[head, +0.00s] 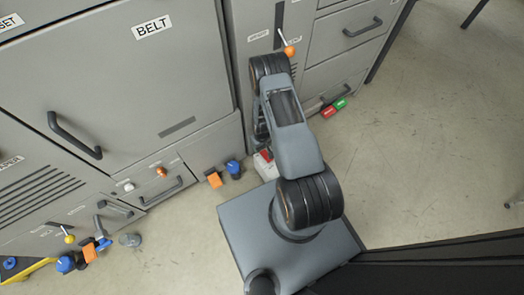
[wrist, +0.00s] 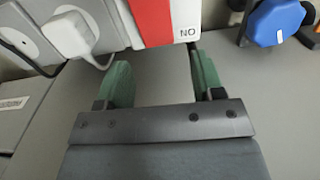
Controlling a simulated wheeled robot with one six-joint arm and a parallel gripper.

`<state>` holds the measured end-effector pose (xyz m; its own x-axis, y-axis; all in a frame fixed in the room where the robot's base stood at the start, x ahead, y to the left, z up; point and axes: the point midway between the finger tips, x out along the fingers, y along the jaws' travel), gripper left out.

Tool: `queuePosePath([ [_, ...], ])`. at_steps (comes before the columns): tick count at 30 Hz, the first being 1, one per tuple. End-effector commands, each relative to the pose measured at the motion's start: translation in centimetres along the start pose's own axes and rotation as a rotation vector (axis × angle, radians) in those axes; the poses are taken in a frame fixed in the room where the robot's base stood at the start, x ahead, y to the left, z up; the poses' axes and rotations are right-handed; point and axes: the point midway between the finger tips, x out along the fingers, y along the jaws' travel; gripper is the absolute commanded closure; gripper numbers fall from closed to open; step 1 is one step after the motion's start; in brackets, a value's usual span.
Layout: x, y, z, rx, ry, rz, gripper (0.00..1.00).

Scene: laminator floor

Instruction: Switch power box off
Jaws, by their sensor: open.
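A white box with a broad red part and the letters "NO" (wrist: 184,32) is at the top of the wrist view, cut off by the frame edge. It looks like the power box, but its switch position cannot be told. A white plug (wrist: 70,35) sits in a grey socket panel to its left. In the head view a small white and red box (head: 265,168) stands low by the cabinets, partly hidden by my arm. My gripper (wrist: 164,84) is open and empty, its green fingertips just below the red and white box. My arm hides the gripper in the head view.
A blue knob (wrist: 276,24) is at the upper right of the wrist view. Grey cabinets (head: 110,80) with handles line the back. Orange and blue knobs (head: 214,180) (head: 233,167) stick out left of the box. Red and green buttons (head: 334,108) are to the right. The floor (head: 430,160) on the right is clear.

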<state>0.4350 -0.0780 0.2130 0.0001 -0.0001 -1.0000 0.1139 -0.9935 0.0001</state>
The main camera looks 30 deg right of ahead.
Motion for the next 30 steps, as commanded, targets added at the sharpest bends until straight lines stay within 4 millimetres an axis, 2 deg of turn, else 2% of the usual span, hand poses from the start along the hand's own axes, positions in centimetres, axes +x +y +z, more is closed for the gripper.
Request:
queuePosePath([
  [1,1.1,0.0,0.1,0.000,-0.002,-0.001,0.38],
  [7,2.8,0.0,0.0,0.000,-0.001,0.000,0.38],
  [20,3.3,0.0,0.0,0.000,0.000,0.000,0.38],
  [30,3.3,0.0,0.0,0.000,0.000,0.000,0.69],
])
